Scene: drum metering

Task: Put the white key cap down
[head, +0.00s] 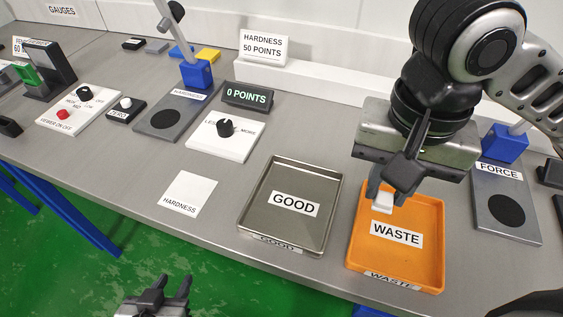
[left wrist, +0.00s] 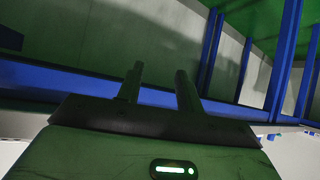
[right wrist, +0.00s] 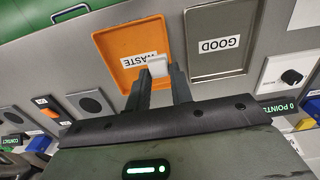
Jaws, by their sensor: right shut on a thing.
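The white key cap (head: 382,203) is between the fingertips of my right gripper (head: 378,192), which is shut on it. They are above the back left part of the orange WASTE tray (head: 436,270). In the right wrist view the white key cap (right wrist: 157,66) shows at the fingertips, in front of the orange tray (right wrist: 110,45). Whether the cap touches the tray floor is hard to tell. My left gripper (head: 172,285) is open and empty, low in front of the table's edge. Its two fingers stand apart in the left wrist view (left wrist: 160,85).
The grey GOOD tray (head: 325,180) stands left of the orange tray and looks empty. A FORCE gauge (head: 495,190) stands to the right. A white HARDNESS card (head: 188,193), a dial box (head: 222,136) and a 0 POINTS display (head: 247,96) lie to the left.

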